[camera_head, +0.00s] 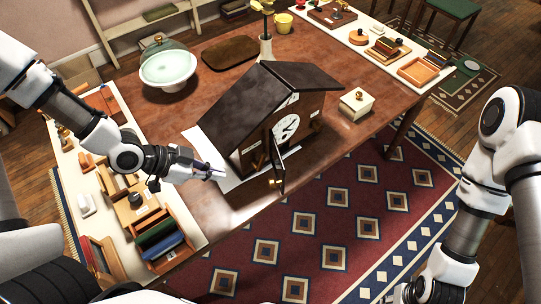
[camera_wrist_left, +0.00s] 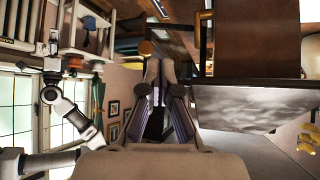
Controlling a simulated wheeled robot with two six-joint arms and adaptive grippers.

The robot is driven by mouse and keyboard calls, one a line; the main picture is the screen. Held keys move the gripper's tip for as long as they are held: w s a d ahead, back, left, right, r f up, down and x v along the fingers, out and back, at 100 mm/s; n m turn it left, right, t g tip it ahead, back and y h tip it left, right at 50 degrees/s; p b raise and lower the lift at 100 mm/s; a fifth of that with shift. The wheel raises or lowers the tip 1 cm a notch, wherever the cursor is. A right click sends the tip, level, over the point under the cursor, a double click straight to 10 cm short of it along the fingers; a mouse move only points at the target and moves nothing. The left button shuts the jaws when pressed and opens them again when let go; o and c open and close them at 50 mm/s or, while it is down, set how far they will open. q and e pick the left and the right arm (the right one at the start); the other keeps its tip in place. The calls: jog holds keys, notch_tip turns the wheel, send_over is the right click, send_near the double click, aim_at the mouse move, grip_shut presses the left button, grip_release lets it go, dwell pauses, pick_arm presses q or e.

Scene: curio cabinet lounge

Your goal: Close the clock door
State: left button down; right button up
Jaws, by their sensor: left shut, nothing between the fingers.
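The clock (camera_head: 250,118) is a dark wooden house shape with a pitched roof and a white dial (camera_head: 286,127), standing on the table. Its door (camera_head: 279,158) stands open, swung outward from the front, with a brass knob (camera_head: 272,183) low on its outer part. My left gripper (camera_head: 219,173) is shut and empty, left of the door and apart from it. The brown clock body (camera_wrist_left: 245,45) is at right there. My right gripper's fingers cannot be made out.
A cream box (camera_head: 356,103) stands right of the clock. A glass-domed cake stand (camera_head: 168,66) and a vase (camera_head: 266,47) are behind. A crowded cream side strip (camera_head: 108,195) lies under my left arm. The floor before the clock is open, with a patterned rug (camera_head: 330,225).

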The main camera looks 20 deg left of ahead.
pick_arm(q)
jog(key=w+d+f+p, duration=0.1)
jog(key=w+d+f, duration=0.1)
jog(key=d+f, duration=0.3)
jog(key=d, duration=0.4)
jog(key=shift+w+d+f+p, duration=0.3)
jog(key=shift+w+d+f, duration=0.05)
jog(key=shift+w+d, duration=0.05)
pick_arm(e)
jog(key=s+r, duration=0.2)
jog(key=shift+s, duration=0.3)
pick_arm(q)
jog(key=shift+s, duration=0.1)
